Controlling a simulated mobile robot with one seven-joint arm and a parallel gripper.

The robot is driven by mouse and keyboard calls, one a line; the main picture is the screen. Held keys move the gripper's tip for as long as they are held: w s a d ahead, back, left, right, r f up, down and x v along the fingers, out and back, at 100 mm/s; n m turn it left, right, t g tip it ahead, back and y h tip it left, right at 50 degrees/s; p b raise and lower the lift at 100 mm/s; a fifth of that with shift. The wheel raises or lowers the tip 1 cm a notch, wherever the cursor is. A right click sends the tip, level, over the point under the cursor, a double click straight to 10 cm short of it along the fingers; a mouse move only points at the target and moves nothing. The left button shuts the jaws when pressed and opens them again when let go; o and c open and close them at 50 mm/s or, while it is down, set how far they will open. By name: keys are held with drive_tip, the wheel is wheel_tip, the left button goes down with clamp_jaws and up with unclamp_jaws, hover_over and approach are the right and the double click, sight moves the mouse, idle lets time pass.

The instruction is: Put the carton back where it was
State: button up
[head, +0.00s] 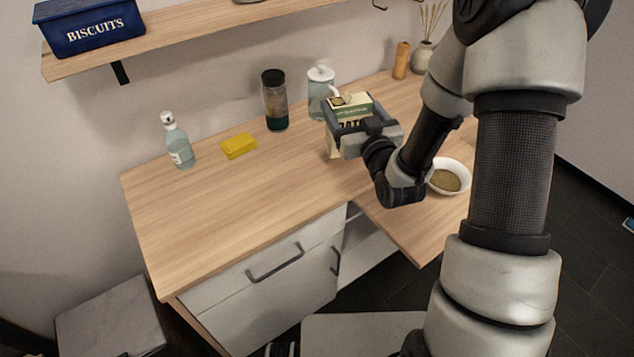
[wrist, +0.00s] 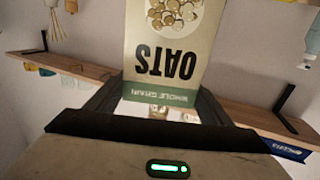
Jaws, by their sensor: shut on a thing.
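The carton is an oats box (head: 336,143) with a green band, near the back of the wooden counter (head: 230,205). My gripper (head: 354,116) is shut on its upper part, one finger on each side. In the wrist view the carton (wrist: 168,62) fills the middle between the fingers, its "OATS" lettering upside down. The carton looks upright in the head view. My gripper hides part of it, and I cannot tell whether its base touches the counter.
A glass jug (head: 320,88) and a dark-lidded jar (head: 274,100) stand close behind and left of the carton. A bowl (head: 449,176) is to the right. A yellow sponge (head: 238,146) and a clear bottle (head: 178,142) are farther left. The front left counter is clear.

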sight(327, 137)
drive_tip(key=w+a+n+g+y+b, duration=0.2)
drive_tip(key=a+n+y+b, duration=0.3)
drive_tip(key=b, duration=0.5)
drive_tip(key=shift+m, duration=0.7)
drive_tip(key=f, duration=0.3)
drive_tip(key=a+f+b, duration=0.1)
drive_tip(key=f, duration=0.5)
drive_tip(key=shift+w+a+b, duration=0.15)
drive_tip(key=shift+a+b, duration=0.1)
drive_tip(key=shift+b, duration=0.15)
drive_tip(key=shift+f, duration=0.2)
drive_tip(key=o, duration=1.7)
drive_tip(key=shift+r, duration=0.3)
drive_tip(key=p+v, duration=0.1)
drive_tip(key=v, duration=1.1)
